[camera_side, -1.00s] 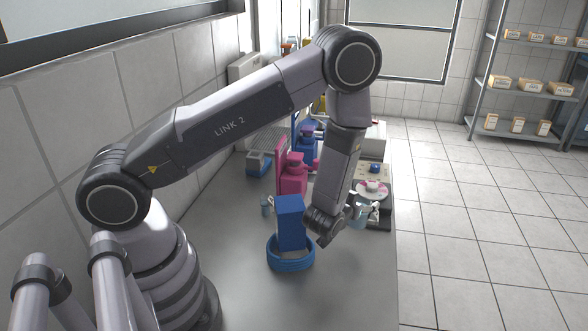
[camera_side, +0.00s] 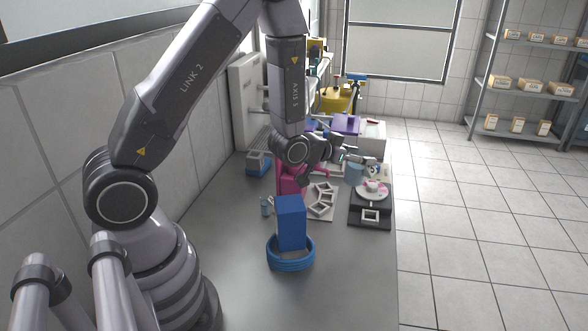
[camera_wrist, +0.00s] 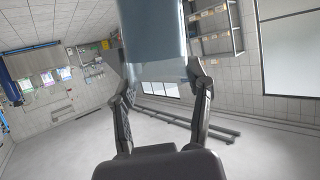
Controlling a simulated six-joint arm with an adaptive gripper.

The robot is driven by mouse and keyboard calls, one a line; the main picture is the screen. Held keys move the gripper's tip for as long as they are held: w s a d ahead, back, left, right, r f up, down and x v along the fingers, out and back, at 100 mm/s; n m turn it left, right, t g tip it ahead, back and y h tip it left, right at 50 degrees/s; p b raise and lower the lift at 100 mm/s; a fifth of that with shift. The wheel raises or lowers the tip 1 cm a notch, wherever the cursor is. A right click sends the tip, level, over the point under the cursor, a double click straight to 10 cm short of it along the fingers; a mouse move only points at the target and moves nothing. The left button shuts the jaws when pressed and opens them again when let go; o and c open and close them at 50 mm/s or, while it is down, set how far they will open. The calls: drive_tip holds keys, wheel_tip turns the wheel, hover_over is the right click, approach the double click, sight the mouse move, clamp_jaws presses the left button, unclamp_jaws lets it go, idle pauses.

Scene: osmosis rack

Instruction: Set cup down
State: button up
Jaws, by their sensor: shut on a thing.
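My gripper (camera_side: 362,161) is shut on a translucent light-blue cup (camera_side: 355,174). The side view shows them above the bench, near the back left of a black scale-like device (camera_side: 370,217) with a pink and white dish (camera_side: 373,191) on it. In the wrist view, my gripper's two fingers (camera_wrist: 160,70) are on either side of the cup (camera_wrist: 153,32), whose upper part is cut off by the frame. The cup's contents cannot be told.
A blue block (camera_side: 291,222) stands in a blue ring (camera_side: 290,258) at the front. A pink bottle (camera_side: 289,179), partly behind my arm, and a pale plate with angular frames (camera_side: 322,200) stand left of the device. The front right of the bench is clear.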

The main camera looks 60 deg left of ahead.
drive_tip(key=w+d+r+m+g+h, duration=0.1)
drive_tip(key=d+m+g+h, duration=0.1)
drive_tip(key=d+m+h, duration=0.7)
drive_tip(key=s+d+m+g+h, duration=0.3)
drive_tip(key=s+d+g, duration=0.3)
drive_tip(key=d, duration=0.4)
drive_tip(key=shift+s+r+m+g+h, duration=0.2)
drive_tip(key=shift+r+m+g+h, duration=0.15)
drive_tip(key=shift+m+g, duration=0.4)
drive_tip(key=s+m+g, duration=0.2)
drive_tip(key=s, duration=0.1)
drive_tip(key=s+d+m+g+h, duration=0.1)
drive_tip(key=s+m+g, duration=0.1)
drive_tip(key=shift+f, duration=0.1)
drive_tip(key=s+a+f+m+g+y, duration=0.1)
drive_tip(key=s+a+m+g+y, duration=0.1)
drive_tip(key=s+a+m+g, duration=0.3)
drive_tip(key=s+a+m+g+y, duration=0.1)
drive_tip(key=s+a+m+g, duration=0.2)
drive_tip(key=s, duration=0.4)
drive_tip(key=n+t+h, duration=0.2)
drive_tip(key=n+t, duration=1.1)
drive_tip(key=n, duration=0.1)
hover_over(266, 280)
drive_tip(key=shift+m, duration=0.25)
drive_tip(key=shift+f, duration=9.05)
